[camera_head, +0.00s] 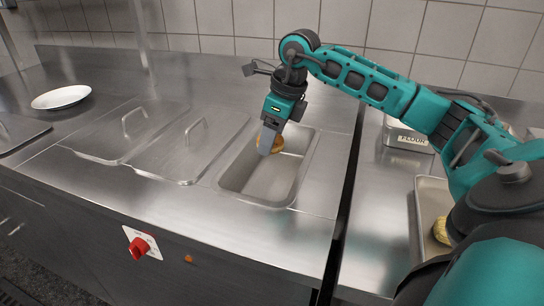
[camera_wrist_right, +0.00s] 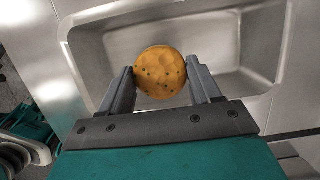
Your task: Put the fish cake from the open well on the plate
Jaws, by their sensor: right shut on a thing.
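The fish cake (camera_wrist_right: 160,73) is a round, golden-brown patty with dark specks, held between the two fingers of my right gripper (camera_wrist_right: 163,88). In the head view the fish cake (camera_head: 277,146) shows partly behind the fingers of my right gripper (camera_head: 268,143). Both are at the open well (camera_head: 254,190), a rectangular steel basin; I cannot tell exactly how high the fish cake is above its floor. The well shows no other food. The white plate (camera_head: 61,97) lies empty on the counter at the far left. My left gripper is not in view.
Two steel lids with handles (camera_head: 134,121) (camera_head: 196,130) cover wells between the open well and the plate. A thin post (camera_head: 138,35) stands behind them. A flour container (camera_head: 405,136) and a tray (camera_head: 427,197) with yellowish food are on the right. A red knob (camera_head: 139,247) is on the front.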

